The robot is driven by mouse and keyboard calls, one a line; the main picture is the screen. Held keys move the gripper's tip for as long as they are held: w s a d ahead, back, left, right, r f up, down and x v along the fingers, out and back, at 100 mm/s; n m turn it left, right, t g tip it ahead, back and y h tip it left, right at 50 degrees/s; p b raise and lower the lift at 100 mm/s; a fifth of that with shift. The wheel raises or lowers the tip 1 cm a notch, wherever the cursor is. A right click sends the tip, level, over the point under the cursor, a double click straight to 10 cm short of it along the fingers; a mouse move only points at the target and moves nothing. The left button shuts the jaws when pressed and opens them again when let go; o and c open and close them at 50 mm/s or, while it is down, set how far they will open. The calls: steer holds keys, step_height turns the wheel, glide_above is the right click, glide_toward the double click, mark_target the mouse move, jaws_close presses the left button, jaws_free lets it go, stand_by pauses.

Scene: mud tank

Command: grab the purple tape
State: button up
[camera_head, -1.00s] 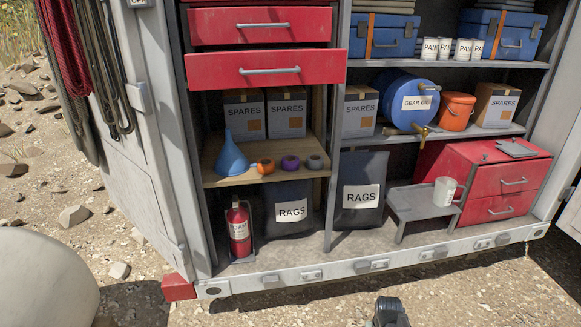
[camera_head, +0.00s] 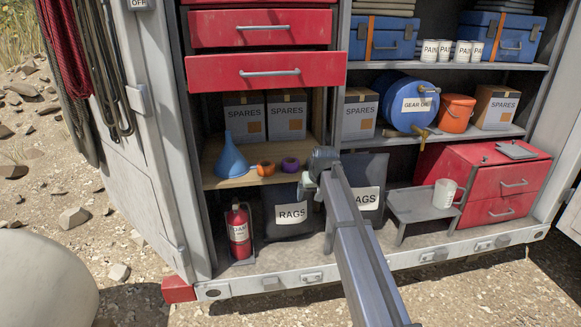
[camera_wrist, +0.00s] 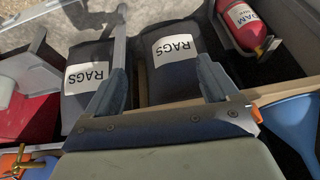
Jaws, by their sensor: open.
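The purple tape (camera_head: 290,164) is a small roll lying on the wooden shelf, to the right of an orange tape roll (camera_head: 266,167). My gripper (camera_head: 308,184) is at the shelf's front right, just right of and below the purple tape in the head view, apart from it. In the wrist view its two fingers (camera_wrist: 160,88) are spread with nothing held between them. I cannot make out the purple tape in the wrist view. The grey roll is hidden behind my gripper.
A blue funnel (camera_head: 231,155) stands left of the rolls. Spares boxes (camera_head: 288,117) are behind, and a red drawer (camera_head: 265,70) is above. Two rags bags (camera_head: 291,213) and a fire extinguisher (camera_head: 239,232) stand below. A divider post (camera_head: 335,110) is at the shelf's right end.

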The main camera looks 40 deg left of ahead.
steer(key=n+y, duration=0.1)
glide_toward(291, 161)
steer(key=s+d+r, duration=0.1)
steer(key=d+r, duration=0.2)
steer(key=d, duration=0.1)
steer(key=w+a+n, duration=0.1)
steer(key=w+a, duration=0.1)
steer(key=a, duration=0.1)
steer(key=a+f, duration=0.1)
steer(key=f, duration=0.3)
steer(key=w+a+f+n, duration=0.1)
steer(key=a+f, duration=0.1)
steer(key=f, duration=0.2)
steer(key=a+f+n+g, duration=0.1)
steer(key=f, duration=0.3)
steer(key=shift+w+a+f, duration=0.2)
steer(key=shift+w+a, duration=0.05)
steer(key=shift+a, duration=0.1)
steer(key=shift+c, duration=0.3)
steer(key=c, duration=0.7)
steer(key=shift+r, duration=0.2)
